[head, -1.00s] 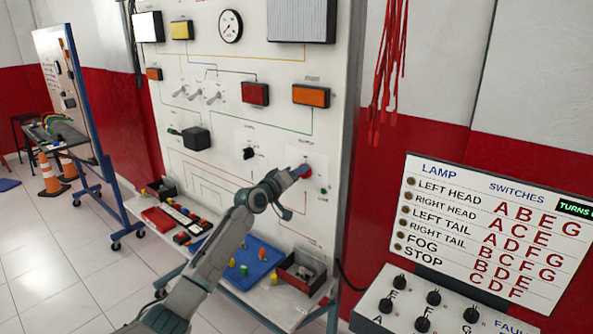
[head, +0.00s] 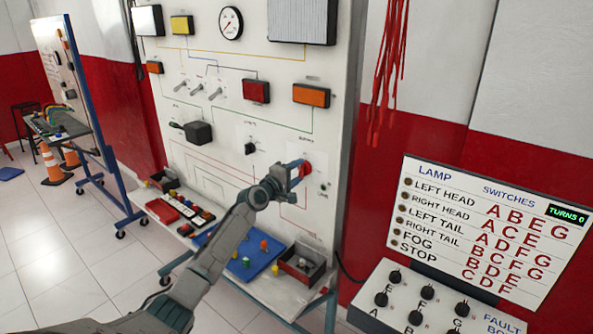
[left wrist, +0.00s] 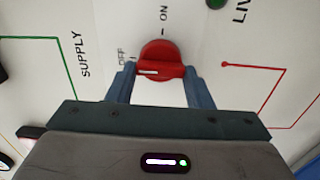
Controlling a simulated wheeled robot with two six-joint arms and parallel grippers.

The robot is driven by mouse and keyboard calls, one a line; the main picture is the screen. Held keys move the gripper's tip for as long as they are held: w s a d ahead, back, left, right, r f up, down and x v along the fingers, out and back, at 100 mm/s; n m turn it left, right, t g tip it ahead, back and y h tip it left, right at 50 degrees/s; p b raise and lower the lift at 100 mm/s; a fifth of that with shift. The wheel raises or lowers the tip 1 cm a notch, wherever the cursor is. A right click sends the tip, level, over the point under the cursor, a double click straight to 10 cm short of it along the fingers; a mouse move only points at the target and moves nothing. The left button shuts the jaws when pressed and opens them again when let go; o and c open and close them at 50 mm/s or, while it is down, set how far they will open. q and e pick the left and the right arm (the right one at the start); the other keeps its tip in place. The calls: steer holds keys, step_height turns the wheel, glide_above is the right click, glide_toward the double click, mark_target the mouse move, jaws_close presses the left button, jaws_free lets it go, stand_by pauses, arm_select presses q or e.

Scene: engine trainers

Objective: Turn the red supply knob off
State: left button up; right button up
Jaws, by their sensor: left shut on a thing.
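The red supply knob (left wrist: 160,62) is on the white panel, between the two blue-grey fingers of my left gripper (left wrist: 158,84) in the left wrist view. My left gripper is shut on the knob. The knob's grip bar lies across from finger to finger, and its white line is on the left, toward the OFF label (left wrist: 122,58). The ON label (left wrist: 163,12) is above the knob in that view. In the head view, my left gripper (head: 296,170) reaches the panel and the knob (head: 307,170) shows partly behind its fingers. My right gripper is not in view.
A black knob (head: 250,148) is left of the red one. Below, a shelf holds a blue mat (head: 237,262) and an open bin (head: 302,268). A lamp chart (head: 490,240) and a fault box (head: 395,305) stand right. Red leads (head: 388,70) hang on the wall.

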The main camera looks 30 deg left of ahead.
arm_select(q)
steer(key=shift+f, duration=0.1)
stand_by(0.5)
steer(key=o, duration=1)
steer(key=shift+s+a+p, duration=0.15)
steer(key=shift+s+p, duration=0.05)
steer(key=shift+s, duration=1.6)
steer(key=shift+s+a+p, duration=0.15)
steer(key=shift+s+p, duration=0.05)
steer(key=shift+s, duration=1.6)
steer(key=shift+s+a+p, duration=0.15)
steer(key=shift+s+p, duration=0.05)
steer(key=shift+s, duration=1.6)
